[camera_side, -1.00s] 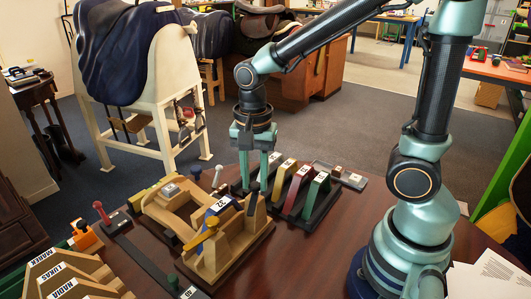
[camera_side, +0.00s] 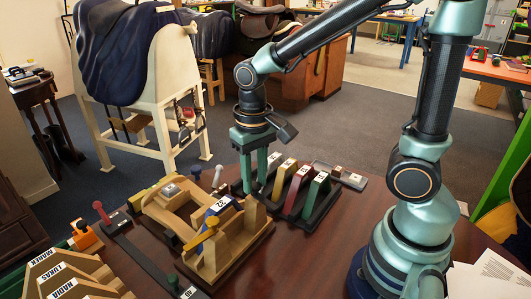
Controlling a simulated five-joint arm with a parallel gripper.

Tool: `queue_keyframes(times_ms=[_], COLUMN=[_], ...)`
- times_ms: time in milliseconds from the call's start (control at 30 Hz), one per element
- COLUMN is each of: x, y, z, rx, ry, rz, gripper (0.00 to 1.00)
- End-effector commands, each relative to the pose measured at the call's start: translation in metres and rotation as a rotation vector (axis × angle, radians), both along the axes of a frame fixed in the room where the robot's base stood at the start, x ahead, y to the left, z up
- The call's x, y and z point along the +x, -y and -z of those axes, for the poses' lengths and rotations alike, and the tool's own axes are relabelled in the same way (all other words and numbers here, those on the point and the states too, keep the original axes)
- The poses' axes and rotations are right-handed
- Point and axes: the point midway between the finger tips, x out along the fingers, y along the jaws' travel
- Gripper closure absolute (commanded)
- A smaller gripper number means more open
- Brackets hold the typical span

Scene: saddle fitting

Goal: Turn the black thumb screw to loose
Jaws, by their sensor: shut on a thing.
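My gripper (camera_side: 254,188) points straight down, its fingers low at the back end of the wooden fixture (camera_side: 239,243). The fixture has upright wooden posts and a blue and yellow piece with a number label (camera_side: 219,205). The fingers are closed in at the black thumb screw, which they mostly hide. Its present angle cannot be made out.
A dark rack with yellow, red and green upright pieces (camera_side: 294,187) stands close to the right of my gripper. A curved wooden frame (camera_side: 170,205) lies to the left. Name-labelled wooden stands (camera_side: 62,275) are at the front left. Bare table (camera_side: 310,260) lies to the right.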

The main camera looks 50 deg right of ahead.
Motion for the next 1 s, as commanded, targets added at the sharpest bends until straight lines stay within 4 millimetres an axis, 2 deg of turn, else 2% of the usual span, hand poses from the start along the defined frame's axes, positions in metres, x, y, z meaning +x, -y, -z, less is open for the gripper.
queue_keyframes(times_ms=[300, 867, 900, 967, 1000], x=[-0.0003, -0.0003, -0.0002, -0.0002, -0.0001], y=[-0.0005, -0.0004, -0.0004, -0.0004, -0.0003], z=[-0.001, -0.001, -0.001, -0.0009, -0.0008], rx=[0.0, 0.0, 0.0, 0.0, 0.0], ry=[-0.001, -0.001, -0.001, -0.001, 0.0], rz=[-0.137, -0.169, -0.169, -0.169, -0.168], gripper=[1.0, 1.0, 0.64, 0.41, 0.39])
